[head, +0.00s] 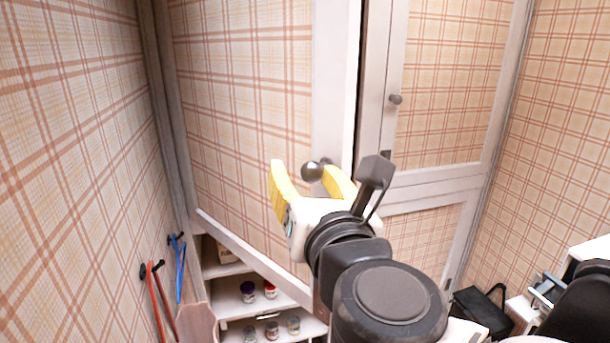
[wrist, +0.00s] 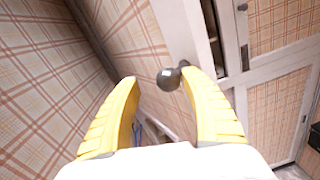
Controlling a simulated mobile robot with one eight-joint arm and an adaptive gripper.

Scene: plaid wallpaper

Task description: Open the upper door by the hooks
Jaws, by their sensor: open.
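The upper door (head: 240,100) near the hooks has plaid panelling and a white frame. It stands ajar, with a dark gap along its right edge; the gap also shows in the wrist view (wrist: 211,30). Its dark round knob (head: 312,172) is near the lower right of the door. My gripper (head: 303,168) has yellow fingers, open around the knob's area. In the wrist view the knob (wrist: 168,79) lies between the fingertips, close to the right finger. I cannot tell whether they touch. The hooks (head: 174,239) are on the left wall, low down.
A red item (head: 155,300) and a blue item (head: 180,265) hang from the hooks. Open shelves with several jars (head: 248,291) are below the door. A second closed door with a knob (head: 395,99) is to the right. A black bag (head: 482,312) lies at the lower right.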

